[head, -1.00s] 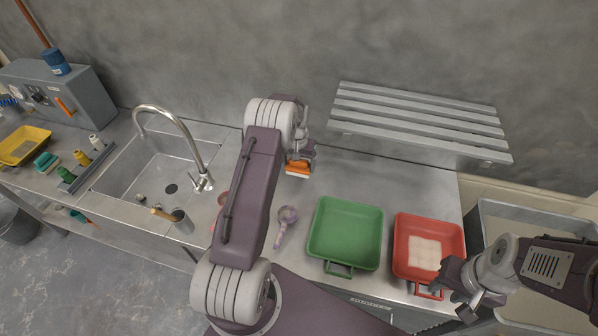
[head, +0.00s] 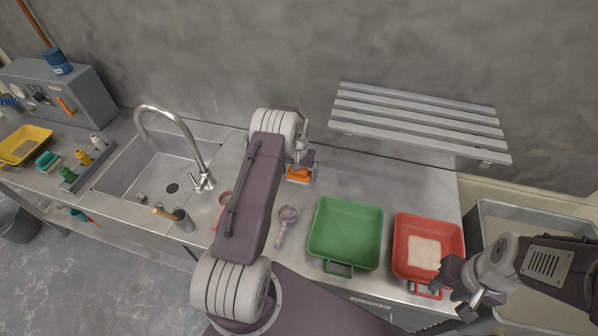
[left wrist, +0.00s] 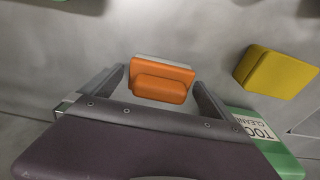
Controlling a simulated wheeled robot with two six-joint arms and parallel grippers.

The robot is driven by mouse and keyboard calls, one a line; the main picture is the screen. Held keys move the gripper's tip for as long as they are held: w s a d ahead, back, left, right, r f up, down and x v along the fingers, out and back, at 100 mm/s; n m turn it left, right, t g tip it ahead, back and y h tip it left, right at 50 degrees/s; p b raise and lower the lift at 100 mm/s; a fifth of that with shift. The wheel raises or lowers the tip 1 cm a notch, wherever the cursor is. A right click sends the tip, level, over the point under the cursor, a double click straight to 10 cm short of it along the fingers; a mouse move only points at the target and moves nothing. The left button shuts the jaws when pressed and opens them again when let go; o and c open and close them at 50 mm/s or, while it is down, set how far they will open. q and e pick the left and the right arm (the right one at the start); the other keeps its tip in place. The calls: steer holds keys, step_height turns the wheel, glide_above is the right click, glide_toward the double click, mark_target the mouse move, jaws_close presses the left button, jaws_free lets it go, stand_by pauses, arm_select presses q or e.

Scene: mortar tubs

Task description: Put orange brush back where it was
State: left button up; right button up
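The orange brush (head: 299,175) is at the back of the steel counter, just below my left gripper (head: 301,160) in the head view. Whether the brush touches the counter is hard to tell. My right gripper (head: 452,290) is low at the right, by the front handle of the red tub (head: 457,232).
A yellow block (left wrist: 275,72) and a green item with a lettered label (left wrist: 262,128) lie near the brush. A green tub (head: 346,234), a purple scoop (head: 282,226) and a sink (head: 160,175) share the counter. A slatted shelf (head: 420,120) hangs behind.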

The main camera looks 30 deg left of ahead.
mark_target(298, 177)
arm_select(q)
steer(key=shift+r, duration=0.6)
step_height(298, 177, up, 11)
steer(key=s+b, duration=0.2)
steer(key=s+d+r+m, duration=0.1)
steer(key=s+d+r, duration=0.3)
steer(key=s+d, duration=0.6)
steer(key=s+d+f, duration=0.1)
steer(key=s+d, duration=0.1)
steer(key=s, duration=0.4)
steer(key=s+d+f+m+b, duration=0.1)
steer(key=s+d, duration=0.2)
steer(key=s, duration=0.4)
steer(key=shift+s+d+m+h+b, duration=0.15)
steer(key=shift+s+m+h+b, duration=0.05)
steer(key=shift+m+h+b, duration=0.1)
